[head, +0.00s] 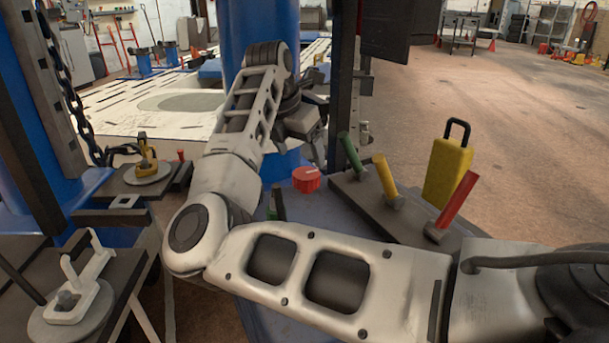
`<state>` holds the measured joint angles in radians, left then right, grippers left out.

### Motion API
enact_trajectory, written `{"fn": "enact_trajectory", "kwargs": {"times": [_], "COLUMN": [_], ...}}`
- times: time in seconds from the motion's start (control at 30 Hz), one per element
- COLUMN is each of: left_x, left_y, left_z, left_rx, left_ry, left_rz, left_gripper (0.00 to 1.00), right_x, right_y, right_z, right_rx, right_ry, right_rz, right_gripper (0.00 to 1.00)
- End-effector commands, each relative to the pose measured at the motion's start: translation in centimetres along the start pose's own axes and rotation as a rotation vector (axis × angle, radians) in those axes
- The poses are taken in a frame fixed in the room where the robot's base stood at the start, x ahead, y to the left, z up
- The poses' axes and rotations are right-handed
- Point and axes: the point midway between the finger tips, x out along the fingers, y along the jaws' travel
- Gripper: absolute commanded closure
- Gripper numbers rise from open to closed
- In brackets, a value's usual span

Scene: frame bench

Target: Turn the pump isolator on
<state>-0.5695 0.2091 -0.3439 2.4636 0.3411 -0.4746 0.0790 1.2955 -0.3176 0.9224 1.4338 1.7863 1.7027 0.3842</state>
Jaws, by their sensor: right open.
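A red round knob (306,180) with a pale mark on top stands on the grey-blue bench (340,228), left of a dark lever block. It looks like a rotary isolator switch, but no label can be read. My right arm comes in from the right and bends across the front of the bench. My right gripper (318,158) is open and empty, beyond and above the red knob and apart from it. Its fingers are partly hidden by its own body. My left gripper is out of view.
Green (350,155), yellow (386,177) and red (457,200) levers stand on the dark block (408,222). A yellow padlock (447,172) stands behind them. Toggle clamps (148,160) (88,283) and a hanging chain (62,80) are at left. A dark post (345,80) rises behind.

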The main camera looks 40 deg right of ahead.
Motion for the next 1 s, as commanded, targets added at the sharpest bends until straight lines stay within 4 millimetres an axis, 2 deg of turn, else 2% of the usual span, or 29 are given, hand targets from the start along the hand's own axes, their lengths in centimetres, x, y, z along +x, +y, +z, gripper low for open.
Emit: {"fn": "enact_trajectory", "kwargs": {"times": [0.03,0.1,0.3,0.47,0.73,0.9,1.0], "left_x": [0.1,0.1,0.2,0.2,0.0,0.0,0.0], "left_y": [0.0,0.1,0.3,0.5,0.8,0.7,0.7], "left_z": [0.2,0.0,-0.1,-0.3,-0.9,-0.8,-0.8], "left_rx": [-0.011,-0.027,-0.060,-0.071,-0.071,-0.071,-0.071], "left_ry": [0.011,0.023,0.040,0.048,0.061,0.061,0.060], "left_rz": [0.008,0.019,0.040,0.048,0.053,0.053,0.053], "left_gripper": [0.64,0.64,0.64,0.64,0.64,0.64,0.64], "right_x": [1.5,2.8,5.3,6.0,6.0,6.0,6.0], "right_y": [-0.1,-0.1,0.0,0.0,0.0,0.0,0.0], "right_z": [-0.1,-0.1,0.0,0.0,0.0,0.0,0.0], "right_rx": [0.001,-0.001,-0.001,0.000,0.000,0.000,0.000], "right_ry": [-0.001,0.000,-0.001,0.000,0.000,-0.001,-0.001], "right_rz": [-0.003,-0.003,-0.002,0.000,0.000,0.000,-0.001], "right_gripper": [0.24,0.24,0.24,0.24,0.24,0.69,0.69]}}
